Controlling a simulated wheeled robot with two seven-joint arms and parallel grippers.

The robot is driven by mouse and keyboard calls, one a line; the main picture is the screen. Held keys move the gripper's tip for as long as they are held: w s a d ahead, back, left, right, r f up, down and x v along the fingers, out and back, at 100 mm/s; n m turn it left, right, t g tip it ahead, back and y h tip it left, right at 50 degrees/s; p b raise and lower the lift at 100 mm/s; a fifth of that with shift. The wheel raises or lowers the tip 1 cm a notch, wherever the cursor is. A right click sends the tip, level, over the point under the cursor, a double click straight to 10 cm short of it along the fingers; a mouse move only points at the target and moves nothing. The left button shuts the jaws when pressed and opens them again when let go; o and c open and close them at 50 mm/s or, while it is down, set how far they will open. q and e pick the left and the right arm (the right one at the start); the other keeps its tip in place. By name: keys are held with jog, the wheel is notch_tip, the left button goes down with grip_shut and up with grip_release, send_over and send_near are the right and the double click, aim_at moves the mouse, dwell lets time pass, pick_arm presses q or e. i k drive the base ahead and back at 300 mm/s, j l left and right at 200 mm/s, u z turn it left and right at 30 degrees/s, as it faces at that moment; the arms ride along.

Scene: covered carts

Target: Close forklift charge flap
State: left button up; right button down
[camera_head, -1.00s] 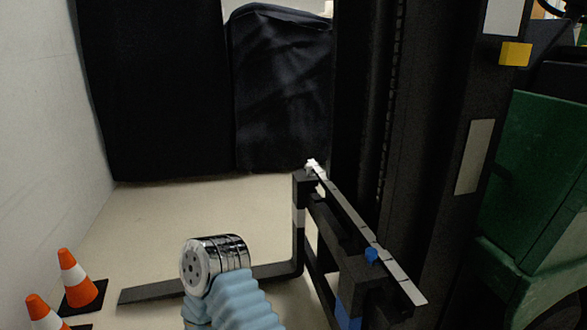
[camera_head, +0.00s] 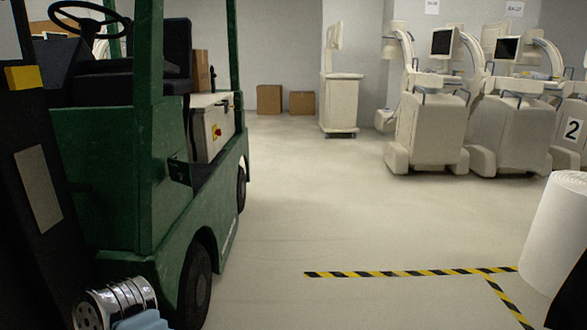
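The green forklift (camera_head: 115,190) stands at the left, its side running away from me. A small dark plate (camera_head: 180,171) sits on its side behind the front post; it may be the charge flap, but I cannot tell whether it stands open. Behind it is a pale box (camera_head: 212,130) with a yellow and red switch (camera_head: 217,131). Neither gripper shows. A silver arm joint with a light blue sleeve, part of my own arm, shows at the bottom left, apart from the plate in the picture.
Yellow-black floor tape (camera_head: 410,272) lies ahead. A white roll (camera_head: 560,235) stands close at the right edge. Pale medical machines (camera_head: 428,125) stand at the back right, a white cart (camera_head: 340,103) and cardboard boxes (camera_head: 269,99) at the back. The floor between is clear.

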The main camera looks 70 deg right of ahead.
aim_at(179, 171)
jog(key=z, duration=1.75)
